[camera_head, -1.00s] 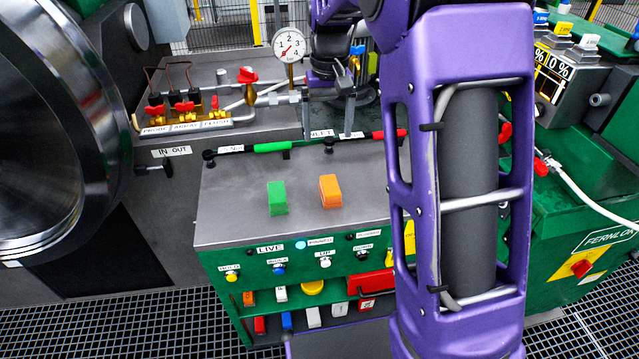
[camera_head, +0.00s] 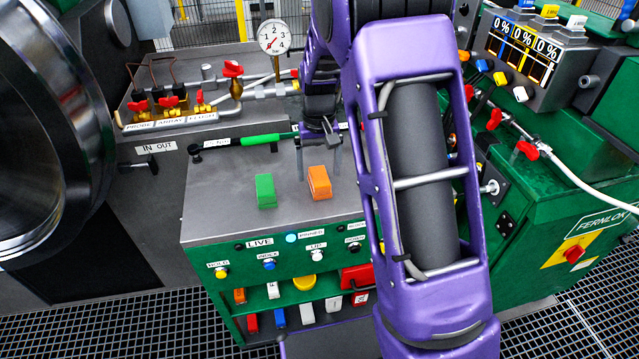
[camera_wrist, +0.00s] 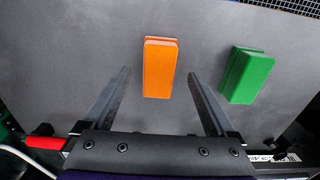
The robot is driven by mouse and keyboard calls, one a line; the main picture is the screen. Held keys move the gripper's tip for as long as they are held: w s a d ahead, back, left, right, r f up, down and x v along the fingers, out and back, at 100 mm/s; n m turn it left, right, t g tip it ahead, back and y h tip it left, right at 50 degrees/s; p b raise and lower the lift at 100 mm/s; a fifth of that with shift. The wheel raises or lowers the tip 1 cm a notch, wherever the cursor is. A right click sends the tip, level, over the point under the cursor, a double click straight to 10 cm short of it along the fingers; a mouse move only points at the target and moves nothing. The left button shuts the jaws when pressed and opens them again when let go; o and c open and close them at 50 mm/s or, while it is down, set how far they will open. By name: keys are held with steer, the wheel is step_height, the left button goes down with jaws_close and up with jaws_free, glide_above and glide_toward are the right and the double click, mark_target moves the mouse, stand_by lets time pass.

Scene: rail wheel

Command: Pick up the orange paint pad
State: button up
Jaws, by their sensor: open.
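The orange paint pad (camera_head: 319,182) stands on the grey bench top (camera_head: 225,215), to the right of a green pad (camera_head: 265,190). In the wrist view the orange pad (camera_wrist: 160,68) lies ahead of my gripper (camera_wrist: 158,78), roughly between the lines of its two fingers. My gripper (camera_head: 318,158) is open and empty. In the head view its fingers point down just behind the orange pad. The green pad (camera_wrist: 247,76) is outside the fingers, on the right in the wrist view. I cannot tell the exact finger height above the bench.
A green-handled bar (camera_head: 260,140) runs along the bench's back edge. Red-handled valves (camera_head: 170,103) and a pressure gauge (camera_head: 274,38) stand behind it. The bench front holds shelves with several coloured blocks (camera_head: 278,318). The bench top left of the green pad is clear.

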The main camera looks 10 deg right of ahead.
step_height(320, 180, down, 3)
steer(key=shift+d+r, duration=0.1)
steer(key=shift+c, duration=0.2)
jaws_close()
